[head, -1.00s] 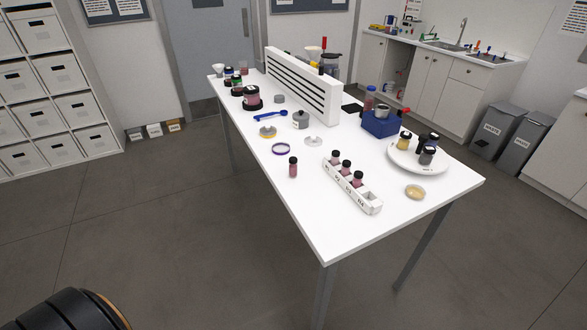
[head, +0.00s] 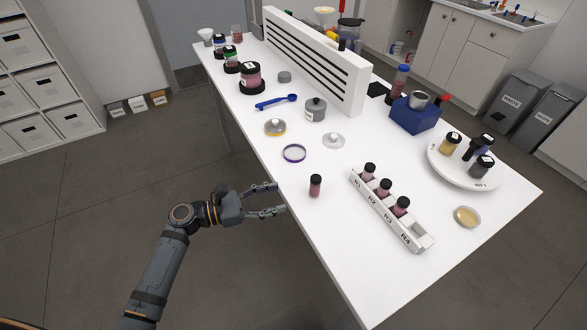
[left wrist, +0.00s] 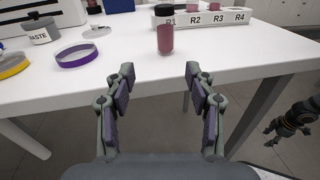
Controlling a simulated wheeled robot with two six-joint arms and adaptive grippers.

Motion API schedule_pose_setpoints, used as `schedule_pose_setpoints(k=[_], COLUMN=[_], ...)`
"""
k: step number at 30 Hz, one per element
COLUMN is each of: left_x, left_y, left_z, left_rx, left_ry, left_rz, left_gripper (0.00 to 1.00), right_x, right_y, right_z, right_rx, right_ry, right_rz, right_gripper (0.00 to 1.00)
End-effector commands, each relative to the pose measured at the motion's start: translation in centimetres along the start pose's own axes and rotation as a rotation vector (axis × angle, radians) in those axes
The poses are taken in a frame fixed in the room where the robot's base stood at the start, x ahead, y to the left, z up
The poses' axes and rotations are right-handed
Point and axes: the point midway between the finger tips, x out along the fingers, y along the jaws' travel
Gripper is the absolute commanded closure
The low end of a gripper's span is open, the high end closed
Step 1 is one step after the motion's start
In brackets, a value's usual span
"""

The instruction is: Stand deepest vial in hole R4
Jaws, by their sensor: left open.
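A loose vial (head: 315,187) with a black cap and dark pink contents stands upright near the table's left edge. It also shows in the left wrist view (left wrist: 165,40), ahead of the fingers. The white rack (head: 427,244) is labelled R1 to R4. Three capped pink vials stand in it at R1 (head: 369,171), R2 (head: 384,187) and R3 (head: 401,207); the R4 end holds no vial. My left gripper (head: 281,198) is open and empty at the table edge, left of the loose vial and apart from it. My right gripper (left wrist: 285,130) shows small and dark in the left wrist view; its jaw state is unclear.
A purple ring (head: 294,153), a clear lid (head: 334,140) and a grey waste pot (head: 316,110) lie beyond the loose vial. A round white tray (head: 446,175) with several jars and a dish (head: 467,217) are right of the rack. A slatted white panel (head: 357,95) stands behind.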

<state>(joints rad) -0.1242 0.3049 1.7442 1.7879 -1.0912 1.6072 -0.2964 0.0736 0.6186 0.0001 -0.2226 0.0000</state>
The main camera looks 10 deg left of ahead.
Motion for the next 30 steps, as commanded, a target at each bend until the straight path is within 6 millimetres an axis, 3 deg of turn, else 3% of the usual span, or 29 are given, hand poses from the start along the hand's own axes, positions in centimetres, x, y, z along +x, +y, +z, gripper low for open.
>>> schedule_pose_setpoints(k=[3,8,16,23,30], left_x=[0.1,0.4,4.7,5.7,9.7], left_y=[-0.6,-0.7,-0.8,-0.8,-0.8], left_z=[2.3,2.8,3.1,2.9,2.9], left_rx=[-0.033,-0.041,-0.041,-0.039,-0.041], left_ry=[-0.051,-0.063,-0.064,-0.059,-0.062], left_rz=[-0.035,-0.040,-0.038,-0.038,-0.037], left_gripper=[0.45,0.45,0.45,0.45,0.45], right_x=[-0.1,-0.2,-1.2,-1.3,-2.6], right_y=[0.3,1.0,1.1,0.2,0.1], right_z=[0.9,0.8,0.4,-0.1,-0.2], right_rx=[-0.003,-0.006,-0.006,-0.001,0.000], right_ry=[-0.013,-0.011,-0.004,0.003,0.003], right_rz=[0.004,0.012,0.012,0.002,-0.001], right_gripper=[0.47,0.47,0.47,0.47,0.47])
